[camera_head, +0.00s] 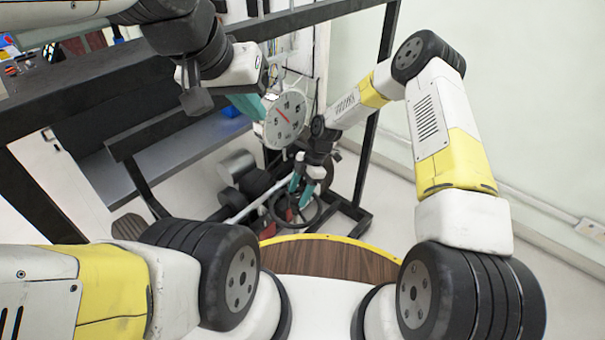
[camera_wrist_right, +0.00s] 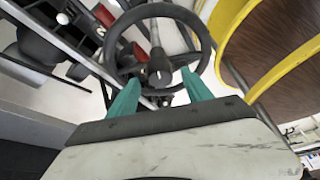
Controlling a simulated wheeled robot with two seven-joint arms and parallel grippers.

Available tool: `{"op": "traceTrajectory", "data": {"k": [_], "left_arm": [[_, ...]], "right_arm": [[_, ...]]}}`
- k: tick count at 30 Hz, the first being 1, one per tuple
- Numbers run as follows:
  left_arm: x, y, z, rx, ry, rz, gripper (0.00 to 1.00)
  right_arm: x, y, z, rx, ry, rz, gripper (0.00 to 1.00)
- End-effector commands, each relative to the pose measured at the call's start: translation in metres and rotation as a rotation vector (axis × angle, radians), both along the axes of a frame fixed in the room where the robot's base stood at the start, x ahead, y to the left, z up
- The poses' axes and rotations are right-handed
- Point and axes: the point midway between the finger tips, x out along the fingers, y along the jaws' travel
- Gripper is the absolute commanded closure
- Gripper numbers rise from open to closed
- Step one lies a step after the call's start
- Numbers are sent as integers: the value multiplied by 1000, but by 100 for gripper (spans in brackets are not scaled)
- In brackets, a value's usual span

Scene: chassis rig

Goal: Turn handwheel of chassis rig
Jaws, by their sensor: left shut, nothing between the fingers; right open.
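The black handwheel (camera_wrist_right: 159,72) fills the upper middle of the right wrist view, with its round rim, spokes and hub showing. In the head view it is low on the rig and partly hidden by my right gripper (camera_head: 299,184). In the right wrist view, my right gripper (camera_wrist_right: 160,77) is open, its teal fingertips apart on either side of the hub, just short of or at the wheel. Whether they touch it I cannot tell. My left gripper (camera_head: 246,106) is shut and empty, high up beside the white dial gauge (camera_head: 285,119).
The rig's dark frame (camera_head: 140,128) and grey shelf (camera_head: 150,165) stand left and behind. Red parts (camera_wrist_right: 104,16) and bars lie close to the wheel. A wooden surface with a yellow edge (camera_head: 335,238) is in front. Clear floor lies to the right.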

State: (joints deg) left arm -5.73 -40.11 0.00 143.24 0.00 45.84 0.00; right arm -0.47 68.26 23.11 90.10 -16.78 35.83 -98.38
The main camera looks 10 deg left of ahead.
Motion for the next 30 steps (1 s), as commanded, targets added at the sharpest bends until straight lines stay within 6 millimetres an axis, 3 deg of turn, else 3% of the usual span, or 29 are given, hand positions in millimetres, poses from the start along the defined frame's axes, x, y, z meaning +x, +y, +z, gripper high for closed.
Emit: {"op": "traceTrajectory", "data": {"k": [6, 14, 23, 30], "left_arm": [[0, 0, 0, 0, 0, 0, 100], [0, 0, 0, 0, 0, 0, 100], [0, 0, 0, 0, 0, 0, 100], [0, 0, 0, 0, 0, 0, 100]], "right_arm": [[-4, 5, -17, -1, 1, -1, 42], [-4, 6, -18, -1, 0, -1, 42], [-4, 6, -18, -1, 0, -1, 99], [-4, 6, -18, 0, 0, -1, 100]]}}
